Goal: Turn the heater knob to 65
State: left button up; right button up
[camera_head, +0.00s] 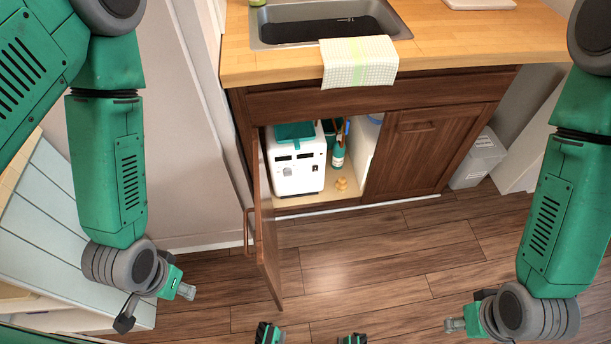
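The heater (297,180) is a white box with a teal top, standing inside the open cabinet under the sink. Its front has dark slots and small round controls (288,171); these are too small for me to read a setting. My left gripper (155,305) hangs at the lower left, left of the open cabinet door, with its fingers apart and empty. My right gripper (463,322) is low at the right, far from the heater. Only part of its fingers shows, and I see nothing in it.
The open cabinet door (264,240) juts toward me, left of the heater. A teal bottle (338,154) and a small yellowish object (341,184) stand right of the heater. A towel (358,62) hangs from the counter above. A grey bin (478,160) stands at right. The wooden floor (380,255) ahead is clear.

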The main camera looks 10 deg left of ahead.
aim_at(288, 172)
jog(key=i+l, duration=0.15)
jog(key=l, duration=0.15)
jog(key=i+l, duration=0.15)
jog(key=l, duration=0.2)
jog(key=i+l, duration=0.15)
jog(key=l, duration=0.15)
jog(key=i+j, duration=0.1)
jog(key=i, duration=0.85)
jog(key=l+z, duration=0.05)
